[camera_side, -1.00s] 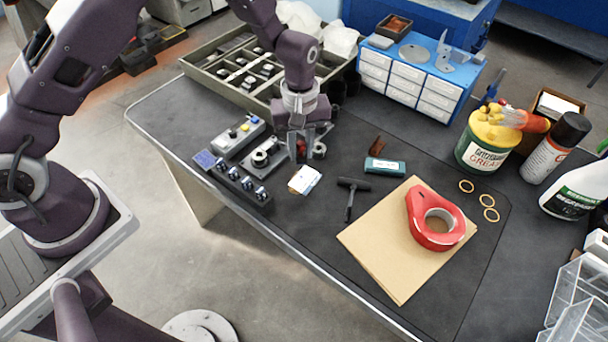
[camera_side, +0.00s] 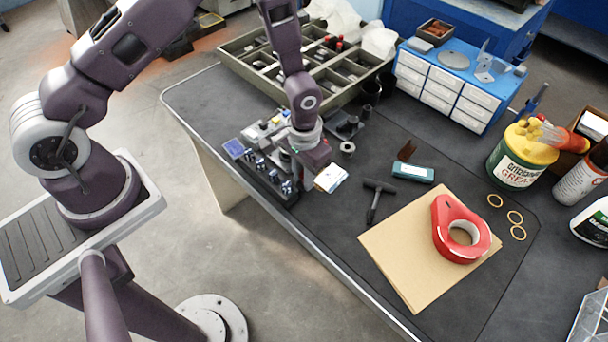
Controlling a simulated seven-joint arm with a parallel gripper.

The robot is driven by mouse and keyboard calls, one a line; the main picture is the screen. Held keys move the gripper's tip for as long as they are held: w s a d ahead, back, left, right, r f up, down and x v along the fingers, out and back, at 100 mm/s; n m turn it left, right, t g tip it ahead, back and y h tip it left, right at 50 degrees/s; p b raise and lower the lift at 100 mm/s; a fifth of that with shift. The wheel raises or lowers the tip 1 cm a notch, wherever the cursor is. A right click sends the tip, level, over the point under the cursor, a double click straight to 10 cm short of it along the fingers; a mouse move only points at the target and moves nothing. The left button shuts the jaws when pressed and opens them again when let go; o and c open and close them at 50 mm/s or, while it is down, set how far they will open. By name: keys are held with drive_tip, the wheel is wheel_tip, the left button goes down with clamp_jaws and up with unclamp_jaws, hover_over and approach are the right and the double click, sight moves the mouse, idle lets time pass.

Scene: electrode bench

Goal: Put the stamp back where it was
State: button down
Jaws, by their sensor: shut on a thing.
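My gripper (camera_side: 298,172) points down at the right end of the dark rack (camera_side: 291,201), close above or at it. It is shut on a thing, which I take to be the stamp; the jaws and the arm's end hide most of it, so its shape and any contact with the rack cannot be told. The rack lies near the table's front left edge and holds several metal-topped pieces in a row.
A white card stack (camera_side: 331,178) lies just right of my gripper. Control boxes (camera_side: 266,130) stand behind the rack. A black hammer-shaped tool (camera_side: 376,196), a teal box (camera_side: 413,172) and a red tape dispenser (camera_side: 461,232) on brown card (camera_side: 402,265) lie further right.

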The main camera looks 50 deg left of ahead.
drive_tip(key=shift+f, duration=0.1)
drive_tip(key=c, duration=1.3)
unclamp_jaws()
drive_tip(key=shift+o, duration=0.2)
wheel_tip(320, 180, up, 21)
drive_tip(key=s+a+t, duration=0.1)
drive_tip(key=a, duration=0.1)
drive_tip(key=s+a+r+t, duration=0.2)
drive_tip(key=s+r, duration=0.5)
drive_tip(key=s, duration=0.2)
drive_tip(key=s+a+r+t, duration=0.1)
drive_tip(key=s+r+t, duration=0.1)
drive_tip(key=s+r, duration=0.6)
drive_tip(key=shift+s+a+t, duration=0.3)
drive_tip(key=shift+s+a, duration=0.1)
drive_tip(key=shift+s, duration=0.7)
